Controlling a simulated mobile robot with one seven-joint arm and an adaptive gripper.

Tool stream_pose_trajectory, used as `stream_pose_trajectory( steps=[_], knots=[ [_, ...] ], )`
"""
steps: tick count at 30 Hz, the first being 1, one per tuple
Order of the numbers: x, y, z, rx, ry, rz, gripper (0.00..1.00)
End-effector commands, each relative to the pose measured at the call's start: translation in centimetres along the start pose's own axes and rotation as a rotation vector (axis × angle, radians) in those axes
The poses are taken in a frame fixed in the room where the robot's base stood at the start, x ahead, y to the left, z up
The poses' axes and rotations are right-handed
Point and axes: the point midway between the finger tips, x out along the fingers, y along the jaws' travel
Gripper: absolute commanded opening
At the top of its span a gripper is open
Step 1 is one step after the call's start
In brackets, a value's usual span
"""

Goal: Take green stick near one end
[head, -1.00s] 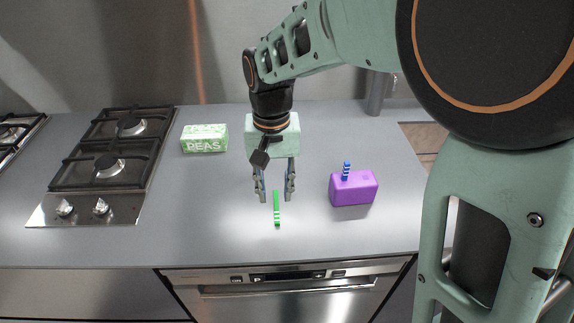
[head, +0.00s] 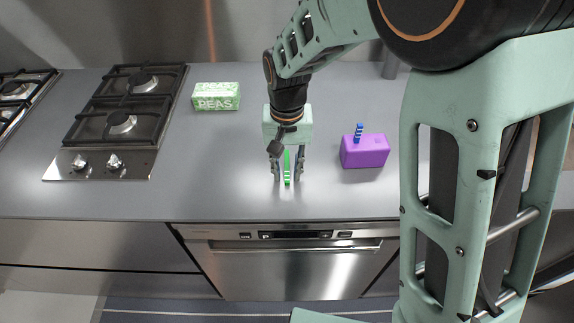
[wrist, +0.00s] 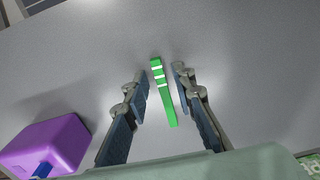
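The green stick (head: 287,168) lies on the grey counter, with white stripes near its front end. It also shows in the wrist view (wrist: 166,98), between the two fingers and apart from both. My gripper (head: 286,178) is open, its fingers pointing down on either side of the stick. In the wrist view my gripper (wrist: 158,82) has its fingertips towards the striped end. I cannot tell from the frames whether the fingertips touch the counter.
A purple block (head: 365,152) with a blue striped stick (head: 358,133) in its top stands right of my gripper. A green PEAS box (head: 216,97) is behind left. A gas hob (head: 122,122) is at left. The counter's front edge (head: 240,219) is close.

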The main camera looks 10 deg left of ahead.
Motion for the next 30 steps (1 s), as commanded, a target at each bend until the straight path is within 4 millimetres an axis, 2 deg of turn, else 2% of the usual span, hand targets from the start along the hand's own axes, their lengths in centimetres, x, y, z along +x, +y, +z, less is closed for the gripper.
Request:
stream_pose_trajectory(
  steps=[1,6,19,30],
  knots=[
    [0.0,0.0,0.0,0.000,0.000,0.000,0.16],
    [0.0,0.0,0.0,0.000,0.000,0.000,0.00],
    [-0.6,0.1,-0.1,0.000,0.001,0.000,0.00],
    [-4.3,0.8,-0.6,0.003,0.001,0.000,0.00]
  ],
)
